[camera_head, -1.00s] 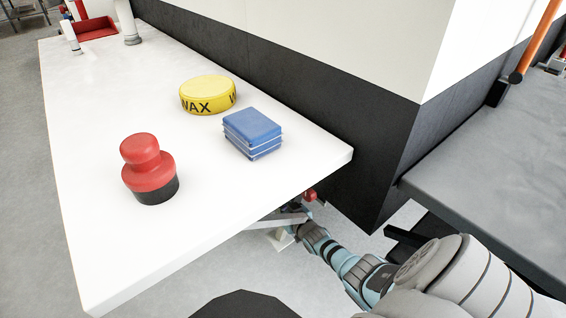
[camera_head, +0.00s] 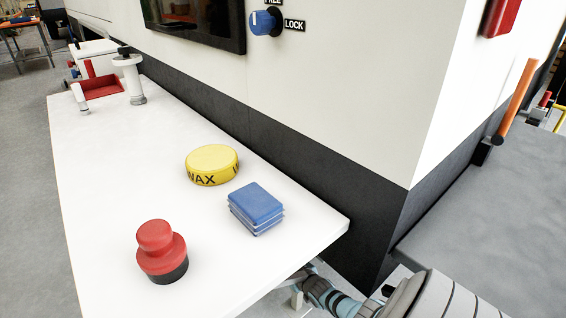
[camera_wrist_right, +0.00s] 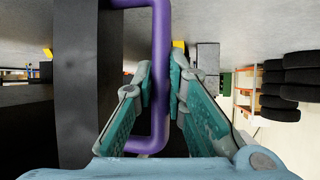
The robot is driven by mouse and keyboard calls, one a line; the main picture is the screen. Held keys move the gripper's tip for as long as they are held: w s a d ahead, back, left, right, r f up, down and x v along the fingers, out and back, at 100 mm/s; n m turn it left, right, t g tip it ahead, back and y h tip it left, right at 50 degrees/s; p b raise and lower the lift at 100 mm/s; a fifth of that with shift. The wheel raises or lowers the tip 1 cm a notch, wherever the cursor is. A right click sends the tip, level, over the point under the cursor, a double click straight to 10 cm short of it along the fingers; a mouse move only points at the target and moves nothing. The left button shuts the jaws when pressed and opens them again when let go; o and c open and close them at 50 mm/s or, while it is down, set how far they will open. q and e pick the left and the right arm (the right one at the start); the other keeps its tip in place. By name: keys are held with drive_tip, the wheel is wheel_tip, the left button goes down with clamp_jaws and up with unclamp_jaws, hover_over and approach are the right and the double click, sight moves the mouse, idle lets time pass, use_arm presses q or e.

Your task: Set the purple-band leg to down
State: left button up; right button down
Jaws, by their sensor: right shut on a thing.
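A purple bent bar (camera_wrist_right: 161,40) runs from the top of the right wrist view down between the fingers of my right gripper (camera_wrist_right: 160,80). The gripper is shut on this bar. A dark grey upright piece (camera_wrist_right: 78,100) stands just left of the bar; I cannot tell whether it is the leg itself. In the head view my right arm reaches in from the bottom right, low beside the white table's near corner. The gripper's tips and the purple bar are hidden there. My left gripper is not in view.
The white table (camera_head: 110,200) holds a red knobbed object (camera_head: 161,250), a yellow WAX tin (camera_head: 212,165) and blue pads (camera_head: 256,208). The caravan wall (camera_head: 350,90) with a blue FREE/LOCK knob (camera_head: 266,21) rises behind. Tyres (camera_wrist_right: 290,80) stand right in the wrist view.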

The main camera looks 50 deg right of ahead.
drive_tip(key=shift+s+f, duration=0.25)
drive_tip(key=shift+s, duration=0.05)
drive_tip(key=c, duration=1.6)
unclamp_jaws()
drive_tip(key=shift+r, duration=0.1)
drive_tip(key=shift+w, duration=0.1)
drive_tip(key=shift+w+r, duration=0.1)
drive_tip(key=shift+r, duration=0.05)
